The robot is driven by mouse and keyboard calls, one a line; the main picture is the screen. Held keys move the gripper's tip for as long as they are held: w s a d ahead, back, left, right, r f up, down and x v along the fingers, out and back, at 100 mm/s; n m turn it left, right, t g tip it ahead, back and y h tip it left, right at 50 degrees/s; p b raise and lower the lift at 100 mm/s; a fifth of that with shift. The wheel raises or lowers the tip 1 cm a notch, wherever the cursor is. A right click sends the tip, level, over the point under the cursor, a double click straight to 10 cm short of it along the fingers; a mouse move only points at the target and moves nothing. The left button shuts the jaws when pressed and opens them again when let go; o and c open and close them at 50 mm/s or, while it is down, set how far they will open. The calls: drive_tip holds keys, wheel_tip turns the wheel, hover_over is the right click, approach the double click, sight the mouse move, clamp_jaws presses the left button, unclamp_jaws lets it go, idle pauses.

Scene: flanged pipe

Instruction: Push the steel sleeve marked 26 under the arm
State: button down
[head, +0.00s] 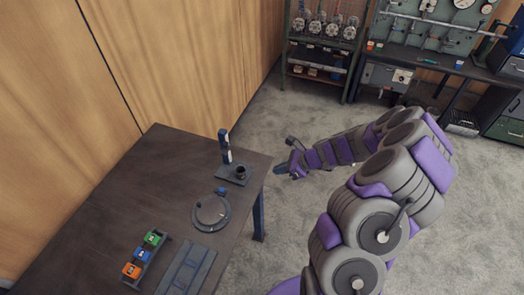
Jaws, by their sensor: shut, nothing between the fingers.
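A small stand (225,146) with a blue and white upright column is near the table's far right corner. A small dark round piece (241,171) sits on its flat base, beside the column. It may be the steel sleeve, but no number can be read at this size. No arm on the stand can be made out clearly. My gripper (281,168) is shut and empty, just past the table's right edge. It is to the right of the stand and apart from it, with its tip toward the table.
On the dark table (130,195) are a round grey plate (211,213), a rack with green (152,239) and orange (131,271) blocks, and a flat grooved grey piece (188,268). A shelf unit (322,50) and workbench (425,65) stand at the back. The table's left part is clear.

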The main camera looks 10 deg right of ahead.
drive_tip(key=b, duration=0.3)
approach(244, 169)
drive_tip(key=shift+m, duration=0.3)
drive_tip(key=a+f, duration=0.3)
drive_tip(key=shift+s+a+f, duration=0.25)
drive_tip(key=shift+a+f, duration=0.1)
drive_tip(key=shift+a, duration=0.05)
drive_tip(key=shift+d, duration=0.5)
drive_tip(key=a, duration=0.1)
drive_tip(key=w+a, duration=0.2)
drive_tip(key=a, duration=0.1)
drive_tip(key=shift+d, duration=0.1)
drive_tip(key=shift+d, duration=0.2)
